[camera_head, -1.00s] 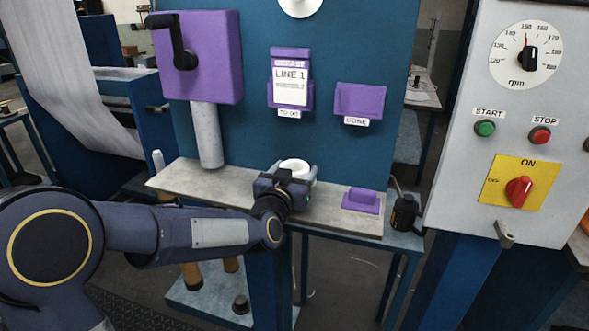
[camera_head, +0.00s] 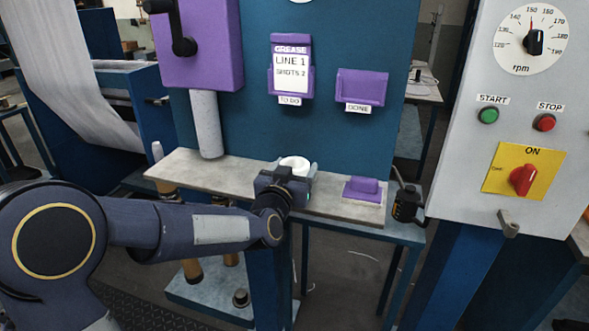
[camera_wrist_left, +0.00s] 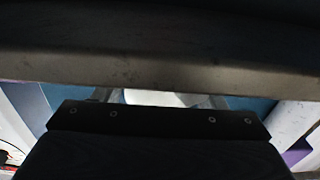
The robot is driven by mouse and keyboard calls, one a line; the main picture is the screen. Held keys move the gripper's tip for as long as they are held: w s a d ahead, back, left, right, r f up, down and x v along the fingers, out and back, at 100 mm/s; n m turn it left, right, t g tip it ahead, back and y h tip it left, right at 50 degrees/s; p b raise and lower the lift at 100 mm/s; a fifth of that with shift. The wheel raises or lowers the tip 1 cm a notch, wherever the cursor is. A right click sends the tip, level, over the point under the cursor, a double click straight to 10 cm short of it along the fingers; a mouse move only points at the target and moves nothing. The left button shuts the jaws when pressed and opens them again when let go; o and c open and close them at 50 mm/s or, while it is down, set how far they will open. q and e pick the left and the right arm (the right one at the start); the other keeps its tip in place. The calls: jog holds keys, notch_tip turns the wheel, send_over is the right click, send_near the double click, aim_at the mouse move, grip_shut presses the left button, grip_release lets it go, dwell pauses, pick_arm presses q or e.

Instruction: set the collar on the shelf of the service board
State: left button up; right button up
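The collar (camera_head: 295,163) is a white ring, held between the fingers of my left gripper (camera_head: 296,171) at the middle of the shelf (camera_head: 235,178). The shelf is a grey ledge along the foot of the blue service board (camera_head: 330,140). In the left wrist view the white collar (camera_wrist_left: 155,98) shows between the two fingers, partly hidden by the gripper body and by a wide edge across the top. The collar is at about shelf height; I cannot tell whether it touches the shelf. My right gripper is out of view.
A purple block (camera_head: 363,189) sits on the shelf's right end. A grey cylinder (camera_head: 206,125) under a purple crank box (camera_head: 198,45) stands at the left. A card holder (camera_head: 291,73) and an empty purple holder (camera_head: 361,87) hang above. A control panel (camera_head: 530,150) is right.

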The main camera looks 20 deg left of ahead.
pick_arm(q)
jog(key=o, duration=0.5)
jog(key=s, duration=0.8)
jog(key=shift+a, duration=0.15)
jog(key=shift+w, duration=0.1)
